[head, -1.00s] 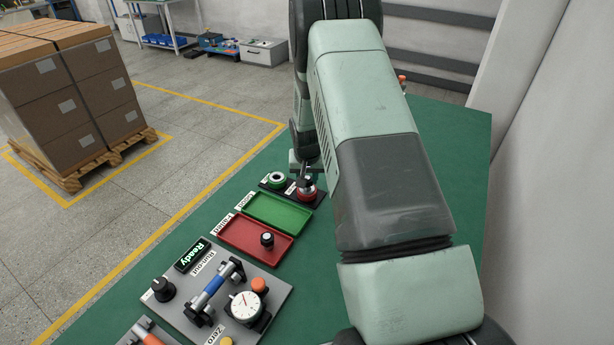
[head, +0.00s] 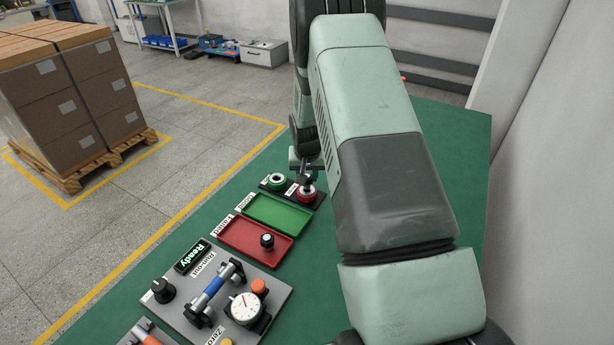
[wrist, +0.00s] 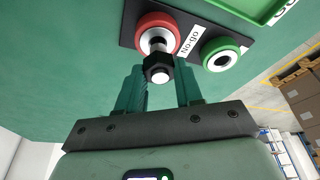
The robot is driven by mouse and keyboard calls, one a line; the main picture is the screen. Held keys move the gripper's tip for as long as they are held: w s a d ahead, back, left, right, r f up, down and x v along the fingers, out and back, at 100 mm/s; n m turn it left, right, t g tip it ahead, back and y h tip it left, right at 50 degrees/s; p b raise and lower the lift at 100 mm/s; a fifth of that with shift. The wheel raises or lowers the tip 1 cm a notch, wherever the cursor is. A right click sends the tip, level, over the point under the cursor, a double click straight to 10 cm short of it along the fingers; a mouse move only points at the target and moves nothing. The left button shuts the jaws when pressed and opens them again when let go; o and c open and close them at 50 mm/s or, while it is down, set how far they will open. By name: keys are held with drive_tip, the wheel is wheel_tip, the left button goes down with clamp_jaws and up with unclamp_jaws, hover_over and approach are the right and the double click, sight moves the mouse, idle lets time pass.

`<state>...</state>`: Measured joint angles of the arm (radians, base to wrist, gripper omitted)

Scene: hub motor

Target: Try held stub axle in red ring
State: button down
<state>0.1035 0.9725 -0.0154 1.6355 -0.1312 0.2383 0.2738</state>
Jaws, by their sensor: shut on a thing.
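My gripper (wrist: 158,88) is shut on the stub axle (wrist: 158,68), which has a black hex collar and bright metal ends. In the wrist view the axle's far end overlaps the bore of the red ring (wrist: 145,23), labelled No-go. I cannot tell whether its tip is inside the bore or just above it. In the head view the dark collar shows just above the red ring (head: 307,196), and my arm hides most of the gripper. The green ring (wrist: 208,48) is empty beside the red one on the same dark plate.
An empty green tray (head: 275,213) lies in front of the rings. A gauge fixture with a dial (head: 245,308) and a "Ready" display (head: 193,256) stands nearer. Bare green table lies right of these.

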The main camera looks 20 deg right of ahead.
drive_tip(key=shift+r, duration=0.15)
wheel_tip(320, 180, up, 4)
drive_tip(key=shift+f, duration=2.2)
drive_tip(key=shift+f, duration=0.6)
idle(1.4)
drive_tip(key=shift+r, duration=0.2)
drive_tip(key=shift+r, duration=0.4)
drive_tip(key=shift+r, duration=0.25)
drive_tip(key=shift+r, duration=1.85)
